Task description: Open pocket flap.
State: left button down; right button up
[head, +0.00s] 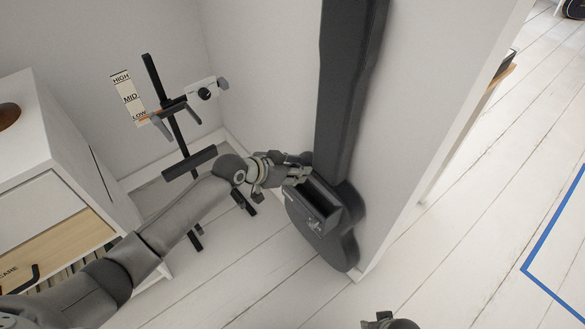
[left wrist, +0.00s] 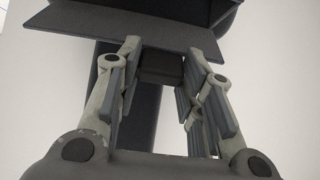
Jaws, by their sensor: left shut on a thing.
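A dark guitar case (head: 347,90) stands upright against the wall in the head view. On its lower front is a box-shaped pocket (head: 325,213); its top looks open and its inside is dark. My left gripper (head: 303,175) is at the pocket's upper left edge. In the left wrist view my left gripper (left wrist: 162,85) is shut on a dark tab (left wrist: 162,66) at the edge of the grey pocket flap (left wrist: 135,30). The flap is tilted up from the pocket. My right gripper (head: 388,322) shows only in part at the bottom edge, away from the case.
A black stand (head: 172,115) is left of the case, behind my left arm. A white cabinet (head: 65,135) with a wooden drawer is at the far left. The wall's end (head: 430,160) is right of the case. White plank floor (head: 450,270) is clear at right.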

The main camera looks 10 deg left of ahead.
pick_arm(q)
jog(key=shift+w+d+r+p, duration=0.35)
jog(key=shift+w+d+r, duration=0.15)
jog(key=shift+r, duration=0.25)
jog(key=shift+w+d+r+p, duration=0.35)
jog(key=shift+w+d+p, duration=0.1)
jog(key=shift+w+d, duration=0.2)
pick_arm(e)
jog(key=s+f, duration=0.3)
jog(key=f, duration=0.2)
jog(key=shift+s+d+f, duration=0.15)
jog(key=shift+s+d, duration=0.05)
jog(key=shift+d, duration=0.05)
pick_arm(q)
jog(key=c, duration=1.3)
grip_release()
jog(key=o, duration=0.3)
jog(key=shift+f, duration=0.15)
jog(key=shift+o, duration=0.2)
jog(key=shift+f, duration=0.1)
jog(key=shift+s+a, duration=0.15)
